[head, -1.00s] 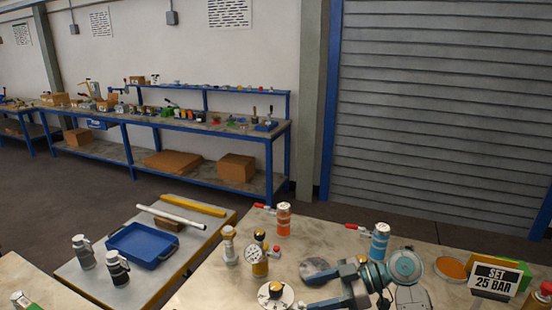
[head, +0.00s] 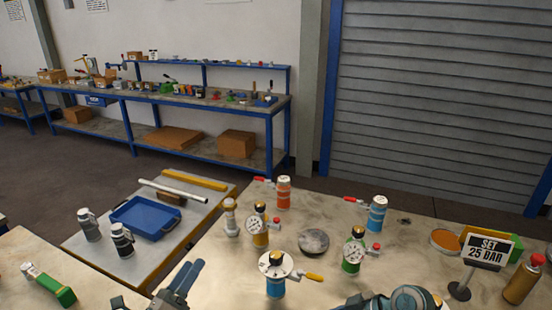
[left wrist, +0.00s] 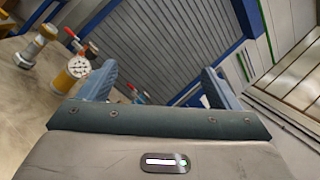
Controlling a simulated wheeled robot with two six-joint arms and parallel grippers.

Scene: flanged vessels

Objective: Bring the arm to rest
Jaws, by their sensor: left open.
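My left gripper (head: 194,268) is at the bottom edge of the head view, left of the vessel table (head: 215,275). Its blue-grey fingers are apart with nothing between them, as the left wrist view (left wrist: 160,82) also shows. Part of a grey arm of mine with a round joint shows at the bottom right of the head view. Its fingers are not clearly seen. Nearest the left gripper stands a blue vessel (head: 275,287) with a white dial and a yellow lever. A yellow gauge vessel (head: 261,232) stands behind it and shows in the left wrist view (left wrist: 66,80).
A green gauge vessel (head: 351,260), dark disc (head: 313,241), orange vessel (head: 283,195) and blue vessel (head: 377,215) stand on the table. A "SET 25 BAR" sign (head: 487,249) and spray can (head: 520,284) are at right. A blue tray (head: 145,218) is on the left bench.

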